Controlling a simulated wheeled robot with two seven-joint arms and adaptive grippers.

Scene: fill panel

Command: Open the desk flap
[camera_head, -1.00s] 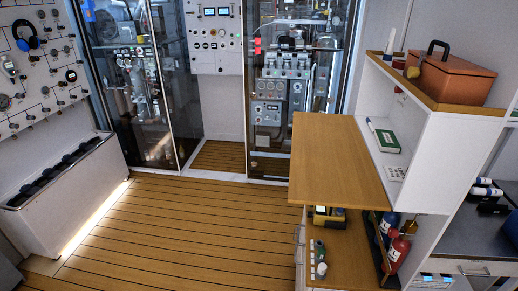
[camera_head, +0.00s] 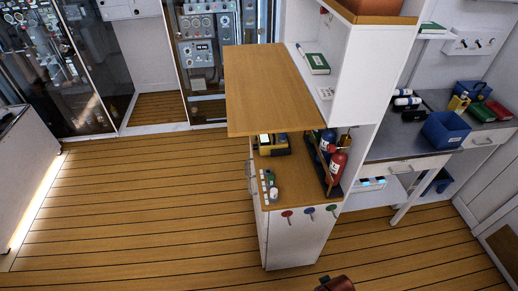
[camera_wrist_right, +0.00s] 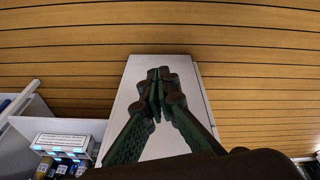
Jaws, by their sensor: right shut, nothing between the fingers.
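The wooden desk flap (camera_head: 268,88) lies out flat from the front of the white cabinet (camera_head: 355,75), below its open shelf space. It overhangs the lower wooden shelf (camera_head: 285,190), and no gripper touches it in the head view. My right gripper (camera_wrist_right: 160,82) shows only in the wrist view. Its dark green fingers are together with nothing between them, in front of a white panel (camera_wrist_right: 135,75) with floor behind it. I cannot tell the gap to that panel. My left gripper is not in view.
Red and blue cylinders (camera_head: 337,162) and a yellow device (camera_head: 273,145) stand on the lower shelf. A bench (camera_head: 400,140) with a blue bin (camera_head: 446,131) is at the right. The plank floor (camera_head: 130,220) left of the cabinet is clear.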

